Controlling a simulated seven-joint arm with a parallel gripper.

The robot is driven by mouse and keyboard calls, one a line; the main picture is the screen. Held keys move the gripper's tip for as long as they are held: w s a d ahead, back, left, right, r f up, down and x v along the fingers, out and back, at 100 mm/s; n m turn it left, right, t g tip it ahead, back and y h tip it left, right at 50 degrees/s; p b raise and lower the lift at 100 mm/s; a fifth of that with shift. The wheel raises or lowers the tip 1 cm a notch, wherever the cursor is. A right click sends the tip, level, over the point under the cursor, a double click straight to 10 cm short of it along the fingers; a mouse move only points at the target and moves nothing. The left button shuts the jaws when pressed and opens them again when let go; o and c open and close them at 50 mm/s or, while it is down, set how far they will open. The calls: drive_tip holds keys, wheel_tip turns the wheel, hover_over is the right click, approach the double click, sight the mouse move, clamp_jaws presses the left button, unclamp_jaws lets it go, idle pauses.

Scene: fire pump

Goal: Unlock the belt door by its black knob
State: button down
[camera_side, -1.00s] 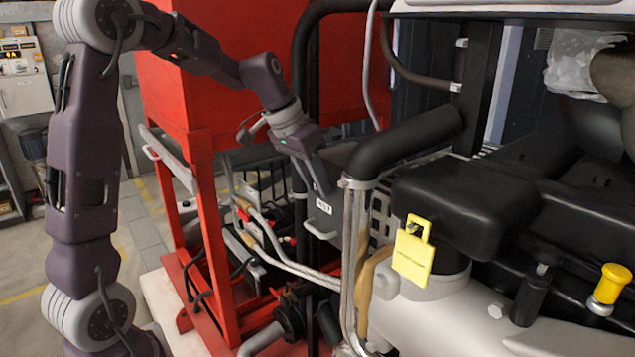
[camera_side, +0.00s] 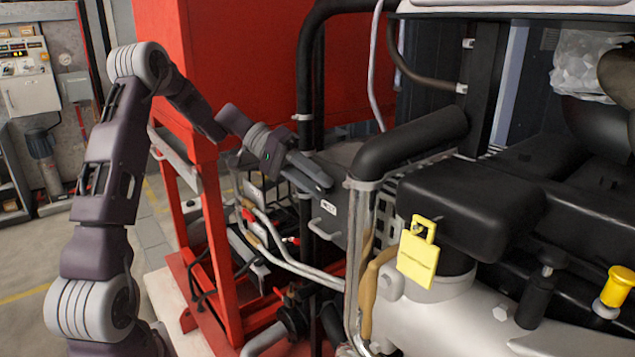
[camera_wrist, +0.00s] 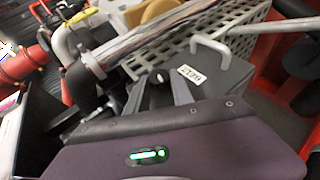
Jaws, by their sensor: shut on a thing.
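The belt door (camera_side: 338,218) is a dark grey panel with a small white label and a pale bar handle (camera_side: 322,229), beside the black pipe. It also shows in the wrist view (camera_wrist: 225,78), with its label and handle (camera_wrist: 211,46) just beyond my fingers. My gripper (camera_side: 322,182) is at the door's upper part, just above the label, tilted down to the right. In the wrist view my gripper (camera_wrist: 161,88) has its fingers close together at the door face, shut on the black knob.
A thick black pipe (camera_side: 415,142) and grey vertical tubes (camera_side: 358,265) stand just right of the door. A red frame (camera_side: 205,215) stands to the left, below a red tank (camera_side: 230,70). A yellow tag (camera_side: 417,260) hangs on the engine at the right.

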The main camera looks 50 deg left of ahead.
drive_tip(key=shift+a+f+n+t+h, duration=0.1)
drive_tip(key=shift+f+n+t+h, duration=0.1)
drive_tip(key=shift+h, duration=0.5)
drive_tip(key=shift+f+n+t+h, duration=0.1)
drive_tip(key=shift+n+h, duration=0.1)
drive_tip(key=shift+h, duration=0.5)
drive_tip(key=c, duration=1.1)
unclamp_jaws()
drive_tip(key=v, duration=0.7)
